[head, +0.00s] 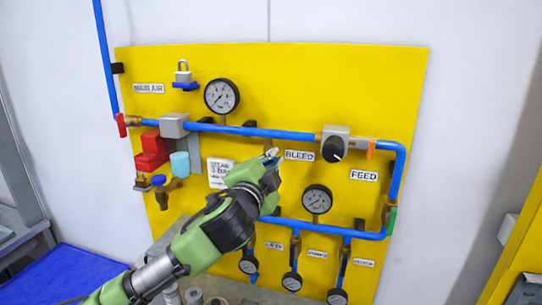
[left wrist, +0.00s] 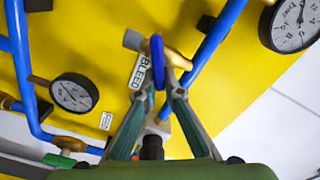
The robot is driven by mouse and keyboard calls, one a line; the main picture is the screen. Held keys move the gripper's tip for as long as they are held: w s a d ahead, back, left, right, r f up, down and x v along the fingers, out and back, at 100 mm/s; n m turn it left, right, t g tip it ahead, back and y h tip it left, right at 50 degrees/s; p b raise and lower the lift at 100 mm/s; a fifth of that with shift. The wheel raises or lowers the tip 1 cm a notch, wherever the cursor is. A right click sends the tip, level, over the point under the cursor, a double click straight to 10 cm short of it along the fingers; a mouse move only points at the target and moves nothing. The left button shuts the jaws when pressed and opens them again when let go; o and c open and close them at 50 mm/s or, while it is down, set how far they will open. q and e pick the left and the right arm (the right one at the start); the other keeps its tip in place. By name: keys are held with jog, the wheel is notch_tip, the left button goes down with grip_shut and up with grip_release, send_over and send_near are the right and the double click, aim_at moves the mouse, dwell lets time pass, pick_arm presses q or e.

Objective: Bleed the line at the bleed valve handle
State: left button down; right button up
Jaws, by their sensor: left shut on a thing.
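The bleed valve handle (left wrist: 157,60) is a blue lever on a small brass valve (left wrist: 178,60), beside the BLEED label (left wrist: 138,72) in the left wrist view. My left gripper (left wrist: 160,88) has its two fingers on either side of the blue handle and is shut on it. In the head view the left gripper (head: 272,160) reaches the yellow panel just left of the BLEED label (head: 299,156). It mostly hides the handle there. My right gripper is in neither view.
The yellow panel (head: 300,85) carries blue pipes (head: 260,132), a black regulator knob (head: 333,149), an orange handle (head: 371,149) and several gauges, one at upper left (head: 222,96). White wall surrounds the panel.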

pick_arm(q)
jog(key=m, duration=0.3)
jog(key=shift+d+f, duration=0.15)
jog(key=shift+f, duration=0.2)
jog(key=shift+s+f+m+p, duration=0.1)
jog(key=shift+f+m+p, duration=0.1)
jog(key=shift+m, duration=0.45)
jog(key=shift+f+m+p, duration=0.1)
jog(key=shift+m+p, duration=0.1)
jog(key=shift+m, duration=0.45)
jog(key=shift+f, duration=0.1)
jog(key=c, duration=2.1)
grip_release()
jog(key=shift+c, duration=0.2)
jog(key=v, duration=1.2)
